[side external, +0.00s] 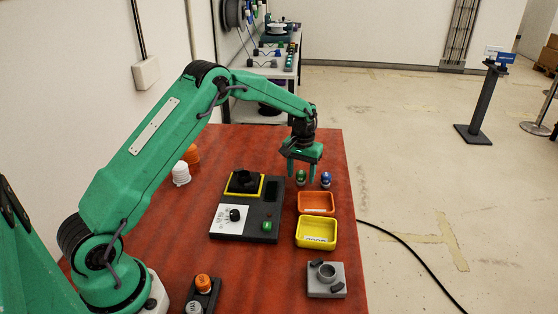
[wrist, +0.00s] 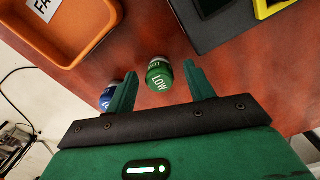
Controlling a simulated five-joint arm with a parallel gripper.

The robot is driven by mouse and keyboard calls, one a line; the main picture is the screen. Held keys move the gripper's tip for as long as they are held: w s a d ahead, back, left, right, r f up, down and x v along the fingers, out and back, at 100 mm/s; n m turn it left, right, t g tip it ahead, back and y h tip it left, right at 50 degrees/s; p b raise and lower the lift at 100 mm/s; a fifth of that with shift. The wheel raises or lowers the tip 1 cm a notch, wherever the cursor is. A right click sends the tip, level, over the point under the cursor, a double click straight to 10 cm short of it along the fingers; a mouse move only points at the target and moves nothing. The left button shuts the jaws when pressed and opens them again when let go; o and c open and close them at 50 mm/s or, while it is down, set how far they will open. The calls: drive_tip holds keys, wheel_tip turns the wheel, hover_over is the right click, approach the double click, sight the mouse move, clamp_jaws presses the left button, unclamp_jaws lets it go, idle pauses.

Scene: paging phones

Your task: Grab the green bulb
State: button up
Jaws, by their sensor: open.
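The green bulb (side external: 300,178) stands near the far right of the red table. In the wrist view the green bulb (wrist: 160,78), lettered LOW, shows between my two fingers. My gripper (side external: 303,171) is open, pointing down over the green bulb. It also shows in the wrist view (wrist: 161,80), with a finger on each side of the bulb. Whether the fingers touch it I cannot tell. A blue bulb (side external: 326,180) stands just right of it. In the wrist view the blue bulb (wrist: 107,98) is partly hidden behind the left finger.
An orange tray (side external: 316,211) and a yellow tray (side external: 316,242) lie in front of the bulbs. A dark test device (side external: 272,206) with a yellow-framed socket stands to the left. A grey fixture (side external: 326,289) is at the front. The table's right edge is near the bulbs.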

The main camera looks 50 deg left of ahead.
sight(303, 174)
drive_tip(key=c, duration=1)
drive_tip(key=shift+r, duration=0.15)
drive_tip(key=shift+c, duration=0.2)
drive_tip(key=shift+r, duration=0.65)
drive_tip(key=r, duration=0.1)
drive_tip(key=d+r, duration=0.1)
drive_tip(key=r, duration=0.1)
drive_tip(key=shift+s, duration=0.1)
drive_tip(key=s+d+r, duration=0.4)
drive_tip(key=d+r, duration=0.2)
drive_tip(key=d, duration=0.4)
drive_tip(key=shift+r, duration=0.2)
drive_tip(key=shift+a, duration=0.1)
